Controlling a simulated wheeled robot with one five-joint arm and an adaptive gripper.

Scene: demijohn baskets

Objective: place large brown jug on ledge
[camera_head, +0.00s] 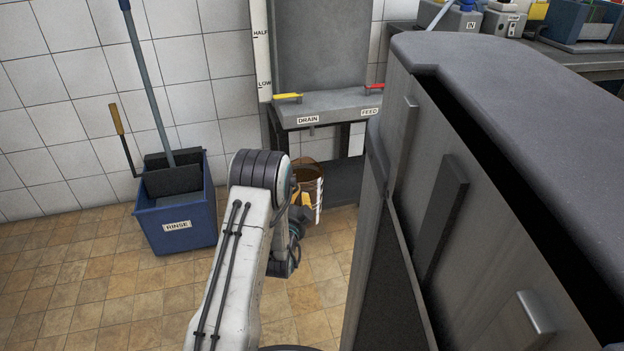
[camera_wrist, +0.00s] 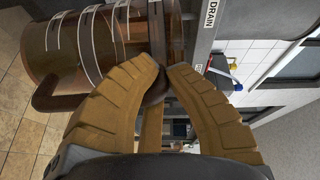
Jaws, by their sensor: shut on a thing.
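The large brown jug (camera_head: 314,188) is beside the grey stand in the head view, partly hidden behind my arm. In the wrist view the jug (camera_wrist: 45,52) is see-through amber-brown with white bands and lies sideways in the picture. The grey ledge (camera_head: 345,100), labelled DRAIN and FEED, stands behind and above the jug. Its DRAIN edge (camera_wrist: 203,45) shows beside the jug in the wrist view.
A blue RINSE bucket (camera_head: 178,215) with a mop stands on the tiled floor at left. A large grey cabinet (camera_head: 450,170) fills the right side, close to my arm. A dark lower shelf (camera_head: 345,183) sits under the ledge. The floor between bucket and arm is clear.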

